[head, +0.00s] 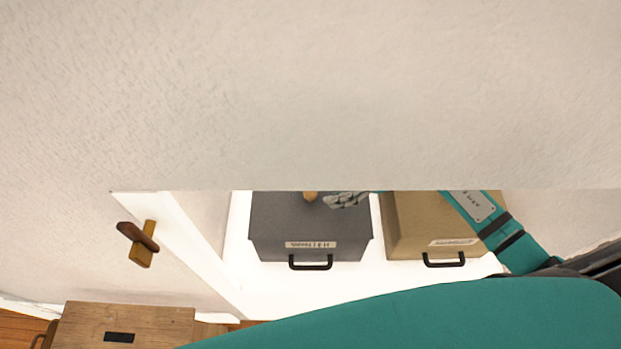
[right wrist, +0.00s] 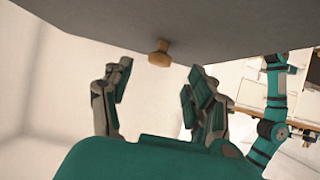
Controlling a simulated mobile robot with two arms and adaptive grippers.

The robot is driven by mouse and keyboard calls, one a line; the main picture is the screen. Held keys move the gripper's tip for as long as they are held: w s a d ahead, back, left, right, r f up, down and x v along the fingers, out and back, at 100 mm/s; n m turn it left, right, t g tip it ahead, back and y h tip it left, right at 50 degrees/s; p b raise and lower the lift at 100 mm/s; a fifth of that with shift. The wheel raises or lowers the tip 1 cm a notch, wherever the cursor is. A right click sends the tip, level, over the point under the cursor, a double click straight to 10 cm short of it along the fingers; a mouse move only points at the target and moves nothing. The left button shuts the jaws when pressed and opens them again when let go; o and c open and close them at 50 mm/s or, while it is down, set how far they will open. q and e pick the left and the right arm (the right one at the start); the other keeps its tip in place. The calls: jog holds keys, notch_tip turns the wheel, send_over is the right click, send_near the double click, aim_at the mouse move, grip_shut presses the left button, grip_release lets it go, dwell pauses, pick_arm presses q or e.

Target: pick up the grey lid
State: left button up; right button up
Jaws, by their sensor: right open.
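The grey lid (head: 276,214) is the top of a dark grey box with a label and a black handle, standing in a white recess. A small wooden knob (head: 310,196) sticks up from the lid; its far part is cut off by the wall edge. My right gripper (head: 333,200) is just to the right of the knob. In the right wrist view, the fingers of my right gripper (right wrist: 158,72) are spread and empty. The knob (right wrist: 159,54) shows in line with the gap between them, against the grey lid (right wrist: 200,22). My left gripper is not in view.
A tan box (head: 430,225) with a black handle stands right of the grey box, under my right arm. A pale wall (head: 300,95) hides the recess above. A wooden peg (head: 140,245) sticks out at left. A wooden piece (head: 125,325) is at lower left.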

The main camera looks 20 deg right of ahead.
aim_at(304, 215)
jog(key=x, duration=0.4)
jog(key=shift+w+a+f, duration=0.1)
jog(key=shift+a+f, duration=0.05)
jog(key=shift+a, duration=0.2)
grip_shut()
